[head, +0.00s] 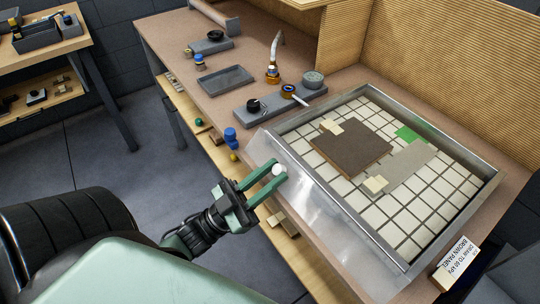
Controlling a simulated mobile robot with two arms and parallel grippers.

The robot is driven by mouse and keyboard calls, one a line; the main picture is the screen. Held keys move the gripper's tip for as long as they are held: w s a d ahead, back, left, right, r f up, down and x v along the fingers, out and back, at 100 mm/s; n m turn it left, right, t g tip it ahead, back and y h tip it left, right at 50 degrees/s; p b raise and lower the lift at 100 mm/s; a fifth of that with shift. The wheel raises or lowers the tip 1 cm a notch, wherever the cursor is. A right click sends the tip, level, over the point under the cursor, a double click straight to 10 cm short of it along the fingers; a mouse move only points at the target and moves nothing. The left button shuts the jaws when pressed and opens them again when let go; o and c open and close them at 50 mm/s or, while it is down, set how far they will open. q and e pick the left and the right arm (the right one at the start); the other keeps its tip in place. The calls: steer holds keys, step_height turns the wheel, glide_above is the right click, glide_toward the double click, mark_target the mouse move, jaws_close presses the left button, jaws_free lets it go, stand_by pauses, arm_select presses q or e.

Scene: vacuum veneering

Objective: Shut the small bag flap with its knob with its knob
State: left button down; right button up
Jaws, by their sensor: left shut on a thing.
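The small bag flap (315,205) is a clear, shiny sheet along the near left side of the metal-framed tray (388,257). It lies outward from the frame, away from the tiled bed, so the bed is uncovered. Its white round knob (278,170) is at the flap's outer edge. My left gripper (275,177) is shut on the knob, with its green fingers on either side of it. The fingers hide part of the knob and of the flap's edge. My right gripper is not in view.
A brown panel (350,147), a grey sheet (402,168) and small cream blocks lie on the tiled bed. A dark holder (262,108) with small items stands behind the tray. A label (457,263) sits at the front right. A ribbed wall (455,75) rises behind.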

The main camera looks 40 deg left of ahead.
arm_select(q)
steer(key=shift+r, duration=0.25)
steer(key=c, duration=1.2)
jaws_free()
steer(key=shift+f, duration=0.1)
steer(key=shift+f, duration=0.1)
steer(key=shift+s+a+f, duration=0.25)
steer(key=shift+s+f, duration=0.05)
steer(key=shift+s, duration=0.05)
steer(key=s+a+p, duration=0.2)
steer(key=s+a, duration=0.4)
steer(key=s, duration=0.4)
steer(key=shift+s, duration=0.3)
